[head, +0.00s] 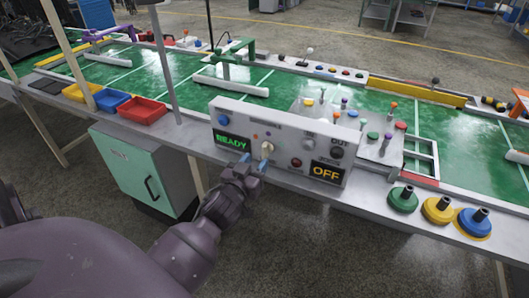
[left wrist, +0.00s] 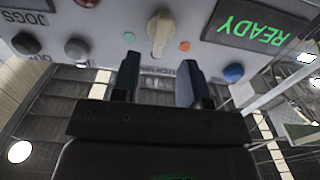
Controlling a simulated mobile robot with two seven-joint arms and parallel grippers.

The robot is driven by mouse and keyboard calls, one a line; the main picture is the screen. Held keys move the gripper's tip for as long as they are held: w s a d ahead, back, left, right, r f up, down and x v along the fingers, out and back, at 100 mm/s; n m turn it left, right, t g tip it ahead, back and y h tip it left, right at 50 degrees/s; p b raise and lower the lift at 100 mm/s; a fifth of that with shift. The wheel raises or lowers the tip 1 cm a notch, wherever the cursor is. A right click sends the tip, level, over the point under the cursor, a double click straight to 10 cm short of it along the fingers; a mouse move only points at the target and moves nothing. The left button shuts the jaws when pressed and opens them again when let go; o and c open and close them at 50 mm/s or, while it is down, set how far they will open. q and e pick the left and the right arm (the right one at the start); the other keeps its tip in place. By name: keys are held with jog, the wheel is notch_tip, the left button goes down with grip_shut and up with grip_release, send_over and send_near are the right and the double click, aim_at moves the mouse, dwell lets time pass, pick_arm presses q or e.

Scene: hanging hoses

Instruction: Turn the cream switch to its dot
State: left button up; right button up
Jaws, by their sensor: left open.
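The cream switch (head: 267,147) is a knob on the front of a light grey control panel (head: 285,122), between a green READY display (head: 232,139) and a yellow OFF display (head: 326,172). In the left wrist view, which shows the panel upside down, the switch (left wrist: 160,30) stands roughly upright in the picture. A green dot (left wrist: 129,37) and an orange dot (left wrist: 185,46) flank it. My left gripper (head: 252,163) is just in front of the panel, close to the switch. Its fingers (left wrist: 157,80) are open and empty, apart from the switch. My right gripper is not seen.
The panel also carries a blue button (head: 224,120), a red button (head: 296,162) and dark knobs (head: 337,152). Green, yellow and blue round pieces (head: 437,209) stand right. A teal cabinet (head: 140,170) is below.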

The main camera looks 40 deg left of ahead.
aim_at(263, 152)
pick_arm(q)
jog(key=shift+b+x, duration=0.3)
jog(key=shift+x, duration=2.4)
grip_shut()
